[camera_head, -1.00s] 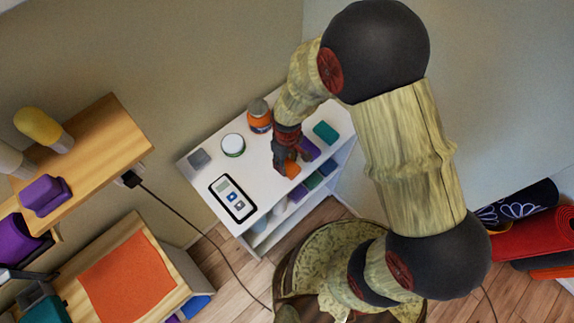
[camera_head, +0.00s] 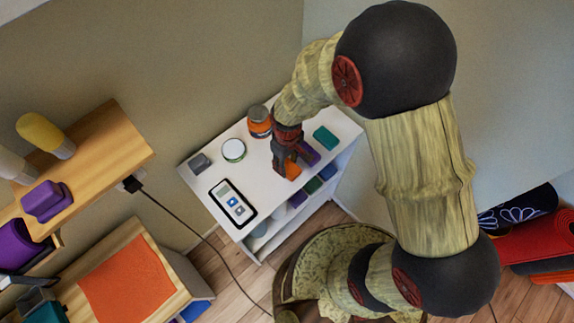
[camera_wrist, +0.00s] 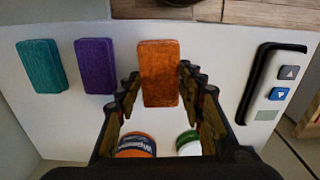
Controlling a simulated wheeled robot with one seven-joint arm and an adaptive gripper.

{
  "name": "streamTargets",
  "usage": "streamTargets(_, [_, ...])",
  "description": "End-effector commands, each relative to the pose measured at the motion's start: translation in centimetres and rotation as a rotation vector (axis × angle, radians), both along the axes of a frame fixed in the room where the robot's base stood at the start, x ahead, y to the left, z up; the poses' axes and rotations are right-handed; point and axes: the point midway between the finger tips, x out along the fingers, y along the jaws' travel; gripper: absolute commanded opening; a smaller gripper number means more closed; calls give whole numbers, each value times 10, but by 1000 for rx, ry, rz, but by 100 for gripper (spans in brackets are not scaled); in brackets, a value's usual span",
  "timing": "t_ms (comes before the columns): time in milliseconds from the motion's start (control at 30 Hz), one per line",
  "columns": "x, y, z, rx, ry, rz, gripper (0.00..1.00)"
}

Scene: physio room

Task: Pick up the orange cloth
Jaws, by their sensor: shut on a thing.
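The orange cloth (camera_wrist: 159,72) is a small thick block-like piece. In the wrist view it stands out between the two fingers of my gripper (camera_wrist: 160,92), which are shut on its near part. In the head view, the orange cloth (camera_head: 292,169) shows just beside the fingertips of my gripper (camera_head: 284,165), low at the white unit's top. Whether it still touches the surface I cannot tell. The fingers hide part of it in the head view.
The white unit (camera_head: 208,177) also bears a purple block (camera_wrist: 95,66), a teal block (camera_wrist: 41,66), an orange-labelled jar (camera_head: 259,122), a white-lidded tub (camera_head: 233,150), a grey block (camera_head: 200,162) and a handheld device (camera_head: 232,203). A wooden shelf (camera_head: 105,150) stands left.

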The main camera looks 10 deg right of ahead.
Motion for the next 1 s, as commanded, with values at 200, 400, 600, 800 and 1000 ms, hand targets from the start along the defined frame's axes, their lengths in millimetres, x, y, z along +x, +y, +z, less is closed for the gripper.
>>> streamTargets(200, [-40, -1, 48, 0, -2, 3, 14])
streamTargets(400, [-85, -2, 72, 0, 0, 4, 14])
streamTargets(600, [-117, -4, 85, 0, 2, 2, 14])
streamTargets(800, [-134, -4, 92, 0, 2, 2, 14])
streamTargets(1000, [-138, -4, 93, -1, 3, 0, 14])
